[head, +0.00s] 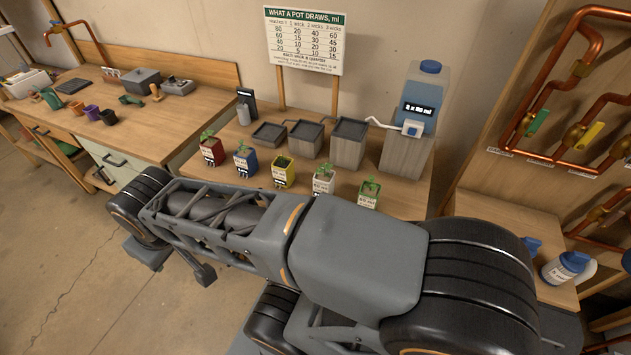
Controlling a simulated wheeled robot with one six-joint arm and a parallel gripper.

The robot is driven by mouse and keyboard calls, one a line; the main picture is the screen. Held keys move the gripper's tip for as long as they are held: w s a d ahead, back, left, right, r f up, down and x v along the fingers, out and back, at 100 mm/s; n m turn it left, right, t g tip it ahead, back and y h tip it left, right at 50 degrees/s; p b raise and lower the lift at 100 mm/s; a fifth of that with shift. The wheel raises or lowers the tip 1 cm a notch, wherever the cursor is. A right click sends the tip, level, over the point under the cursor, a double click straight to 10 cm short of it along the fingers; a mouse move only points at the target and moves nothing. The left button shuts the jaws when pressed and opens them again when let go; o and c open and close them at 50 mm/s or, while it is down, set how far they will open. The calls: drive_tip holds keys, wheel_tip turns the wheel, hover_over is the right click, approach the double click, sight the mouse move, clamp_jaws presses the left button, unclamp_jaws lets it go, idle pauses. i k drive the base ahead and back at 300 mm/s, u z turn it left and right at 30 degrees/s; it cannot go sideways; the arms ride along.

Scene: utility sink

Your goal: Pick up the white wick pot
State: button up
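The white wick pot (324,183) stands upright on the wooden bench, fourth from the left in a row of small plant pots, with a label on its front and a small green plant on top. A red pot (212,153), a blue pot (245,164) and a yellow pot (283,174) stand to its left. A green pot (368,195) stands close to its right. My arm crosses the picture in front of the bench. My gripper cannot be made out in this view.
Grey trays and blocks (347,142) step up behind the pots. A blue water tank (425,95) sits on a grey stand at the right. A chart sign (303,40) stands behind. Copper pipes (560,150) with valves line the right wall.

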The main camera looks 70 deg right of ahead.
sight(323, 179)
drive_tip(key=z, duration=4.6)
drive_tip(key=k, duration=1.5)
drive_tip(key=u, duration=1.85)
drive_tip(key=i, duration=0.5)
